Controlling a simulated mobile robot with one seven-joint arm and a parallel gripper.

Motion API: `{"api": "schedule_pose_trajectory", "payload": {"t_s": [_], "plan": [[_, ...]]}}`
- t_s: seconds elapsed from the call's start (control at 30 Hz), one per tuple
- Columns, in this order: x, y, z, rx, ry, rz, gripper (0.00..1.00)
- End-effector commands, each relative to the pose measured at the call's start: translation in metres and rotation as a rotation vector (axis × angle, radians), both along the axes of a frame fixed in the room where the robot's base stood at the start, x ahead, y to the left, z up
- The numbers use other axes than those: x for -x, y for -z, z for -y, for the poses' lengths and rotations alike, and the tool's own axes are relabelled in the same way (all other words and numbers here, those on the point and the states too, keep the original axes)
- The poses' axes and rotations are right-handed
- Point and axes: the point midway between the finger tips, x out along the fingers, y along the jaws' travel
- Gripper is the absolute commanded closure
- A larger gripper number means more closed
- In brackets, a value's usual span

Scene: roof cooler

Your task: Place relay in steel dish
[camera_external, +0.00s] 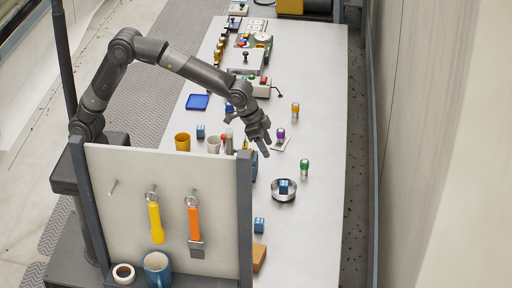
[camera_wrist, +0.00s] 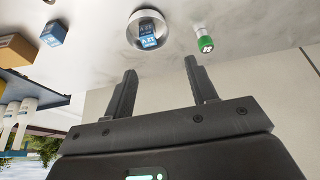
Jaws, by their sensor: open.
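The steel dish (camera_external: 275,196) stands on the white table. A blue relay (camera_external: 284,186) with white markings sits inside it. In the wrist view the dish (camera_wrist: 133,37) is at the top centre, with the relay (camera_wrist: 149,42) in it. My gripper (camera_external: 261,150) is above the table, on the far side of the dish and up to its left in the external view. Its two fingers are apart with nothing between them, as the wrist view also shows (camera_wrist: 159,78). Similar blue blocks stand elsewhere, one nearer (camera_external: 259,225) and one farther left (camera_external: 200,131).
A green-topped cylinder (camera_external: 305,168) stands right of the dish. A purple-knobbed part (camera_external: 281,133) and a yellow cylinder (camera_external: 295,110) are behind it. Cups and bottles crowd the left. A tool panel (camera_external: 125,205) stands in front. The table's right strip is mostly clear.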

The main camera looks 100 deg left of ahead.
Motion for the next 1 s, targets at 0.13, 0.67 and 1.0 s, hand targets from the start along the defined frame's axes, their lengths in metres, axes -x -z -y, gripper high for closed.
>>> {"api": "schedule_pose_trajectory", "payload": {"t_s": [0.13, 0.67, 1.0], "plan": [[0.048, -0.042, -0.018, 0.006, -0.003, 0.013, 0.48], [0.234, -0.111, -0.065, 0.011, -0.001, 0.048, 0.48], [0.354, -0.103, -0.081, 0.002, 0.003, 0.072, 0.48]]}}
